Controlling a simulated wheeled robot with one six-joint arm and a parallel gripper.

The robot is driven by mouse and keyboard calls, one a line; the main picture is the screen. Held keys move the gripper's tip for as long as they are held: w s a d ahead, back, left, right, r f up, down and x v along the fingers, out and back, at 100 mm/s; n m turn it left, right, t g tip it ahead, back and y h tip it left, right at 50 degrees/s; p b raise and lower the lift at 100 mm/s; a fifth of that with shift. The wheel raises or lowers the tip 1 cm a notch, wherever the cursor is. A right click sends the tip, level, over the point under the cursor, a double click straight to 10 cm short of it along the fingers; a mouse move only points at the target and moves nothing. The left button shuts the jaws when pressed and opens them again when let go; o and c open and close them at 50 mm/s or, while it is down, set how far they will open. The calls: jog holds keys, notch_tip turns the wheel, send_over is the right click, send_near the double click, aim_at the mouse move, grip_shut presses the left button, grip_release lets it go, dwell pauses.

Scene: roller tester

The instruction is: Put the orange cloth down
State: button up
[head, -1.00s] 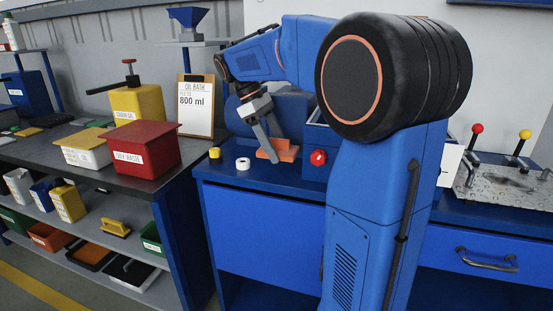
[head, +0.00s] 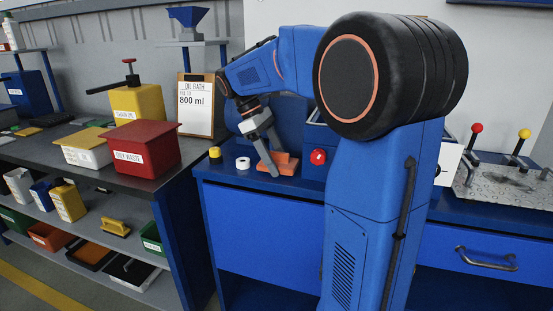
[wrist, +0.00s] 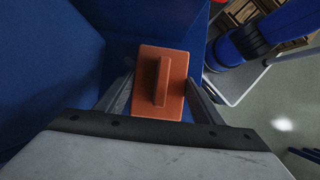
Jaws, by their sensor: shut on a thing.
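The orange cloth (head: 285,164) looks like a flat rectangular pad with a raised ridge across its middle. It is at the blue bench's top, between a white roll and a red button. In the wrist view the cloth (wrist: 175,100) lies between the two grey fingers, ridge facing the camera. My gripper (head: 271,165) points down and is shut on the cloth; it also shows in the wrist view (wrist: 160,88). I cannot tell whether the cloth's underside touches the bench. The fingers hide part of it in the head view.
The blue bench (head: 225,183) holds a yellow roll (head: 215,152), a white roll (head: 243,163) and a red button (head: 318,156) close to the cloth. A red waste bin (head: 146,152) stands on the grey table at left. Bare bench shows in front of the rolls.

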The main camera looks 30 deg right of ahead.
jog(key=shift+f, duration=0.35)
jog(key=o, duration=1.4)
jog(key=shift+f, duration=0.1)
jog(key=v, duration=1.3)
jog(key=shift+s+d+r, duration=0.1)
jog(key=shift+d+r, duration=0.05)
jog(key=shift+r, duration=0.1)
jog(key=s+a+f+m+t+y, duration=0.1)
jog(key=s+a+f+m+t, duration=0.1)
jog(key=s+f, duration=0.5)
jog(key=s+a+f+m+t+y, duration=0.1)
jog(key=s+a+f+m+t, duration=0.2)
jog(key=s+f, duration=0.5)
jog(key=s+a+f+m+t+y, duration=0.1)
jog(key=s+a+f+m+t, duration=0.1)
jog(key=s+a+f+t, duration=0.2)
jog(key=shift+s+a+f+m, duration=0.15)
jog(key=shift+s+f, duration=0.45)
jog(key=shift+s, duration=0.5)
jog(key=shift+s+a+f+m, duration=0.1)
jog(key=shift+s+f, duration=0.55)
jog(key=shift+s, duration=0.4)
jog(key=shift+s+a+f+m, duration=0.15)
jog(key=shift+s+f, duration=0.45)
jog(key=shift+s, duration=0.5)
